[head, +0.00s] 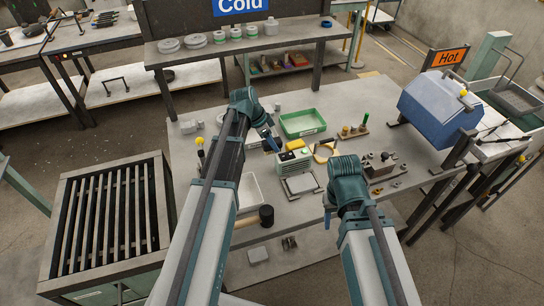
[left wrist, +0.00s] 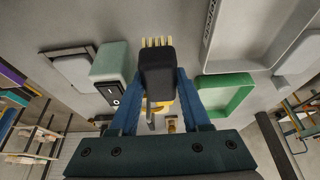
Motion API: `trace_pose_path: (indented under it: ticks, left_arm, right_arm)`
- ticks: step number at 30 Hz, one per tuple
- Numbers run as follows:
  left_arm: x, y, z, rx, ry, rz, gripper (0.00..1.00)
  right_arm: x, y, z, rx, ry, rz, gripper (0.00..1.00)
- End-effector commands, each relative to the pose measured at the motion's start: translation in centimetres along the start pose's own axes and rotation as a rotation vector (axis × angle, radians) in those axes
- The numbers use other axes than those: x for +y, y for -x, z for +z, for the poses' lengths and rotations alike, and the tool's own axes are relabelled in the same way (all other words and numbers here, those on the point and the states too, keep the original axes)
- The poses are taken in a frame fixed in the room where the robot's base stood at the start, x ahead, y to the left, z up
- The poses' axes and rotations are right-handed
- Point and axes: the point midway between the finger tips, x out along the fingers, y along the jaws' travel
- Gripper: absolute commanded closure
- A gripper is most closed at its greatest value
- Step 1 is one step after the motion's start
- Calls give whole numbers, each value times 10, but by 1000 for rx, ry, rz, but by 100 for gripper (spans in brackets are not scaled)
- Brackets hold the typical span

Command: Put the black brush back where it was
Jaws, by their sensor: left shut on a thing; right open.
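The black brush (left wrist: 157,75) is between the blue fingers of my left gripper (left wrist: 160,100) in the left wrist view, with its pale yellow bristles pointing away from the palm. In the head view my left gripper (head: 269,141) is shut on it above the middle of the table, between the green tray (head: 303,133) and the white tray (head: 250,195); the brush itself is mostly hidden there. My right gripper (head: 328,203) is open and empty over the table's near side, its fingers mostly hidden by its wrist.
A mallet (head: 266,215) lies at the near edge. A blue furnace (head: 437,108) stands at the right.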

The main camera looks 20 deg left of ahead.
Motion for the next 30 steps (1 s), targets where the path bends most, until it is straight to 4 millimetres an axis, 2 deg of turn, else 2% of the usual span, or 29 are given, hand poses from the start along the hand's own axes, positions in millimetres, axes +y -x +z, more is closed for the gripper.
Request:
trace_pose_path:
  ticks: [7, 16, 29, 30]
  left_arm:
    - [0, -7, 3, 0, 0, 0, 100]
    - [0, -38, 16, 0, 0, 0, 100]
    - [0, -40, 17, 0, 0, 0, 100]
    - [0, -38, 16, 0, 0, 0, 46]
  right_arm:
    - [-1, -7, 0, 0, 0, 0, 50]
    - [-4, -41, -2, 0, 0, 0, 50]
    - [-4, -43, -2, 0, 0, 0, 50]
    - [-4, -41, -2, 0, 0, 0, 50]
